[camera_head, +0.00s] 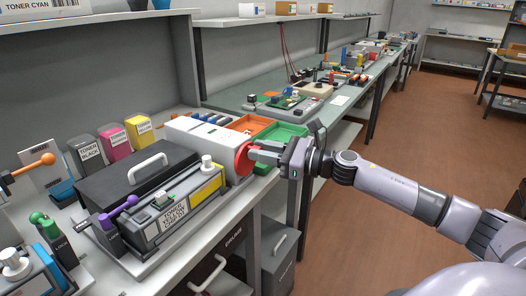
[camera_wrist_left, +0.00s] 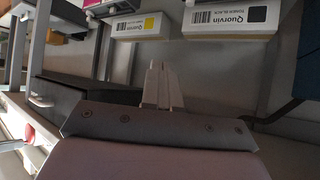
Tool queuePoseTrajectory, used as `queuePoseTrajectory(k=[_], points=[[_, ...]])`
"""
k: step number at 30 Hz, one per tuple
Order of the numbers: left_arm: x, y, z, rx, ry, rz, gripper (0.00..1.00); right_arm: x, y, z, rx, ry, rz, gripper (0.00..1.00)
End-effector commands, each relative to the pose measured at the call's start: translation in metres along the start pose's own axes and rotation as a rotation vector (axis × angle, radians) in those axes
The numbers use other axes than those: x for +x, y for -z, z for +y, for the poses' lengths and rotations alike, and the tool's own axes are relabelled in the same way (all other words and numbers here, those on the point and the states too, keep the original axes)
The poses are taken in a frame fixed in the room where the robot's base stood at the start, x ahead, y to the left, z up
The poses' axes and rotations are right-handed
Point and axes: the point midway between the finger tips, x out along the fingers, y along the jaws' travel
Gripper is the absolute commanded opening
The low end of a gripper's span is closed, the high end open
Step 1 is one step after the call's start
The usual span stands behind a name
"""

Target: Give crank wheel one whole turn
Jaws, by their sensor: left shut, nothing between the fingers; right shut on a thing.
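The red crank wheel (camera_head: 243,160) is on the right end of the long white housing on the bench. My right gripper (camera_head: 256,156) reaches in from the right and is shut at the wheel, on its handle. The handle itself is hidden by the fingers. In the left wrist view, my left gripper (camera_wrist_left: 159,86) has its pale fingers together with nothing between them. The left gripper does not show in the head view.
Boxed toners (camera_wrist_left: 228,20) show in the left wrist view. The brown floor at right is open.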

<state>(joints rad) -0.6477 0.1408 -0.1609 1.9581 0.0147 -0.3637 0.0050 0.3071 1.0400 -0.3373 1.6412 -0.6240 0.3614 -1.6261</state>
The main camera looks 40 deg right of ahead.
Motion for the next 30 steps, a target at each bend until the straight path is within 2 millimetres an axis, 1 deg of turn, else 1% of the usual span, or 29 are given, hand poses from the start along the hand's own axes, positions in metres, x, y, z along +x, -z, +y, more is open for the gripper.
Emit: queuePoseTrajectory(k=[5,11,22,30], points=[[0.002,-0.003,0.001,-0.003,-0.002,-0.001,0.0,0.0,0.002,-0.002,0.048,0.003,-0.01,0.0],[0.007,-0.007,0.003,-0.008,-0.007,-0.004,0.0,-0.001,0.004,-0.005,0.168,0.006,-0.035,0.0],[0.014,-0.016,0.007,-0.017,-0.018,-0.011,0.0,-0.003,0.011,-0.015,0.504,0.02,-0.101,0.0],[0.016,-0.011,0.007,-0.015,-0.019,0.001,0.0,-0.005,0.017,-0.021,0.756,0.029,-0.149,0.0]])
